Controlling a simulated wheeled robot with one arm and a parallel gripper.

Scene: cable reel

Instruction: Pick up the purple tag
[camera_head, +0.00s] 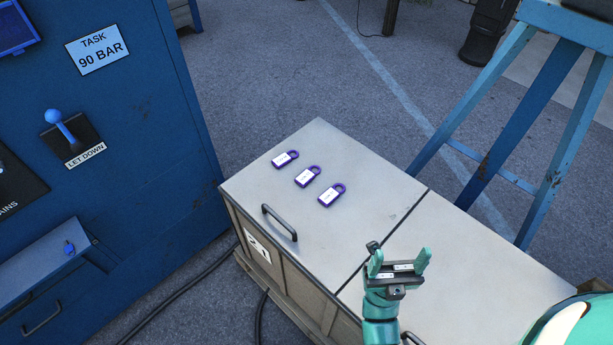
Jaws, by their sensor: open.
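Three purple tags lie in a slanting row on the grey top of a cabinet (372,172). The far left tag (285,159), the middle tag (307,177) and the near right tag (331,195) look alike. Each has a white label with print too small to read and a loop at its upper right end. My gripper (399,262) is teal, open and empty. It is over the right part of the cabinet, to the lower right of the tags and apart from them.
A blue machine (130,130) with a lever (61,127) marked LET DOWN stands at left. A blue ladder (525,110) stands at right. The cabinet has a black handle (280,223) at its front edge and a dark seam (385,240). Cables (180,298) lie on the floor.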

